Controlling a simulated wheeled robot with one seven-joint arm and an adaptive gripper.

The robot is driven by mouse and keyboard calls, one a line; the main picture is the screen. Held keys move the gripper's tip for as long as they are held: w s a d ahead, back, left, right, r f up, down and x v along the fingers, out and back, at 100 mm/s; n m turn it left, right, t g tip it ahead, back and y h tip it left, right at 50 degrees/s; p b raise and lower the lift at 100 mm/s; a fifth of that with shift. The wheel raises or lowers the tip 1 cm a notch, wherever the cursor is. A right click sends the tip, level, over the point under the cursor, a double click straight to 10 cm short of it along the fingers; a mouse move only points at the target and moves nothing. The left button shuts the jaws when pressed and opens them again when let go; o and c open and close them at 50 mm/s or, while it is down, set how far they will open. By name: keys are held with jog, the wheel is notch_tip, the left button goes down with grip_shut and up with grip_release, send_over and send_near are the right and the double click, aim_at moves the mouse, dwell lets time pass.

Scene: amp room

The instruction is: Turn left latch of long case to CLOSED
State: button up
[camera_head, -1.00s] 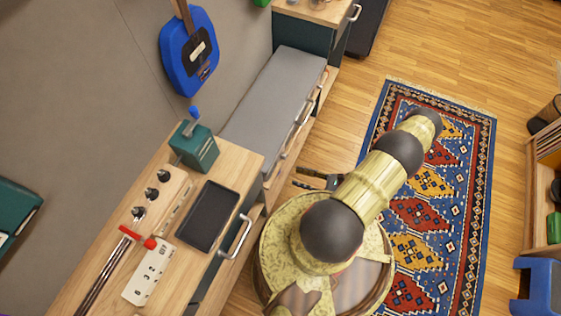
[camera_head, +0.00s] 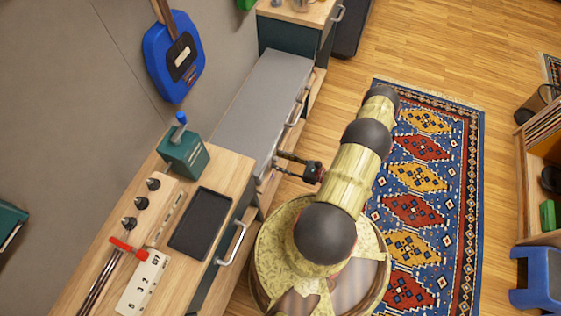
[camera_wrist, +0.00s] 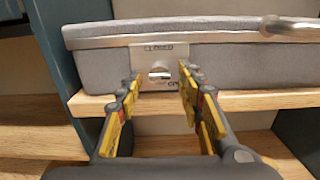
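The long grey case (camera_head: 262,100) lies on a shelf between two cabinets and fills much of the wrist view (camera_wrist: 105,65). Its front carries a metal latch plate (camera_wrist: 150,56) with a small silver latch (camera_wrist: 160,72) in the middle. Small labels sit above and below the latch; I cannot read them surely. My gripper (camera_wrist: 160,82) is open and empty, its fingers on either side of the latch and pointing at the case front. In the head view my gripper (camera_head: 282,167) is at the case's near end. Whether a finger touches the plate cannot be told.
A case handle (camera_wrist: 290,27) juts out at upper right in the wrist view. The wooden shelf edge (camera_wrist: 250,101) runs below the case. A teal cabinet side (camera_wrist: 57,40) stands close on the left. The near counter (camera_head: 235,167) holds a black tray (camera_head: 200,223) and a green box (camera_head: 184,155).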

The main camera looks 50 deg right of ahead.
jog(key=shift+c, duration=1)
jog(key=c, duration=0.7)
grip_shut()
